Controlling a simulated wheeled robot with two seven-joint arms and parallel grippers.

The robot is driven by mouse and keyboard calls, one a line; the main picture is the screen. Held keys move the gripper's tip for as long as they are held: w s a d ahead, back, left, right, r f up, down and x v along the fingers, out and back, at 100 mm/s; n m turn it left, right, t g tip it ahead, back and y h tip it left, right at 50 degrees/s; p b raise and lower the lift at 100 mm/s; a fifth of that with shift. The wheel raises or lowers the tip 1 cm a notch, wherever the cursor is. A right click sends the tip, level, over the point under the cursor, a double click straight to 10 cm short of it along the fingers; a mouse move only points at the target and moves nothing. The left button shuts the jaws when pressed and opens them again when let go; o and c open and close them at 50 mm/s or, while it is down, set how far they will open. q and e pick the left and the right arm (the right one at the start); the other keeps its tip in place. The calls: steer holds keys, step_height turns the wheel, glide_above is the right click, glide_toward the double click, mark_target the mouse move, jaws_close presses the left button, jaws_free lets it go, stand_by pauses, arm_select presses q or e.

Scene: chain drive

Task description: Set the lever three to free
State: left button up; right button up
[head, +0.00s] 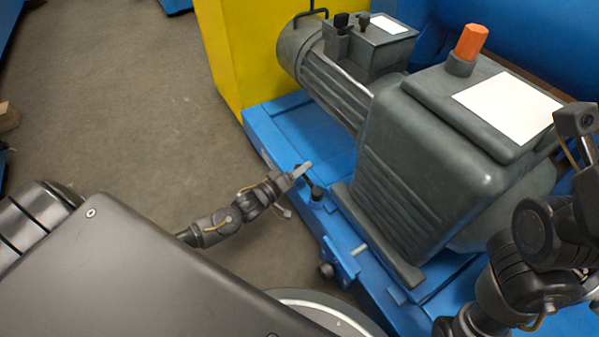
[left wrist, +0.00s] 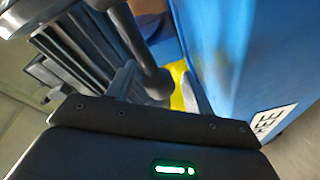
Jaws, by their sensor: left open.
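A dark lever with a round knob (head: 316,191) sticks out from the blue base frame beside the grey gearbox. It also shows as a thick dark rod with a rounded end (left wrist: 155,82) in the left wrist view. My left gripper (head: 298,190) is open at this lever, with its fingers (left wrist: 158,72) seen on either side of the rod's end; contact cannot be told. A second dark knob (head: 326,270) sits nearer on the frame. No lever number is readable. My right gripper (head: 575,125) is at the right edge.
The grey gearbox (head: 430,170) with an orange cap (head: 471,42) and the ribbed motor (head: 335,85) stand on the blue base frame (head: 290,130). A yellow block (head: 240,50) stands behind. The concrete floor (head: 120,100) at left is mostly clear.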

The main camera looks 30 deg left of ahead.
arm_select(q)
steer(key=shift+w, duration=0.1)
jaws_close()
stand_by(0.3)
